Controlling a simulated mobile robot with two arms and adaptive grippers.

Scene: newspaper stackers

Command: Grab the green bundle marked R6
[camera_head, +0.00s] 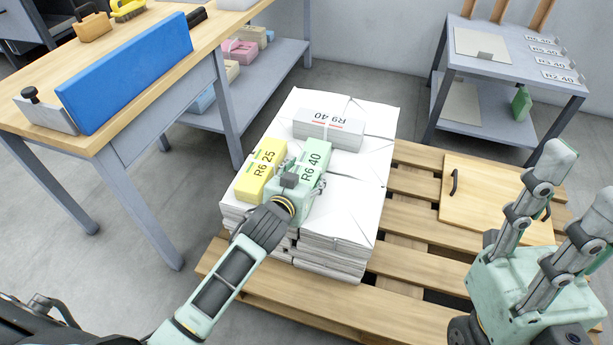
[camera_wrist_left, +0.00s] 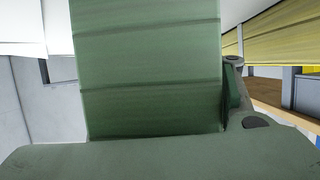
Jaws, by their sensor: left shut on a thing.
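The green bundle marked R6 40 (camera_head: 317,153) is on top of the white newspaper stack (camera_head: 365,205). My left gripper (camera_head: 302,176) is shut on its near end, with fingers along its sides. The green bundle (camera_wrist_left: 150,65) fills the middle of the left wrist view. Whether it touches the stack below is hard to tell. A yellow bundle marked R6 25 (camera_head: 260,170) lies close beside it on the left.
The stack stands on a wooden pallet (camera_head: 405,270), with a handled wooden board (camera_head: 490,195) to the right. A workbench (camera_head: 160,40) with a blue panel (camera_head: 130,72) stands at left. A grey shelf rack (camera_head: 510,60) with labels stands at back right.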

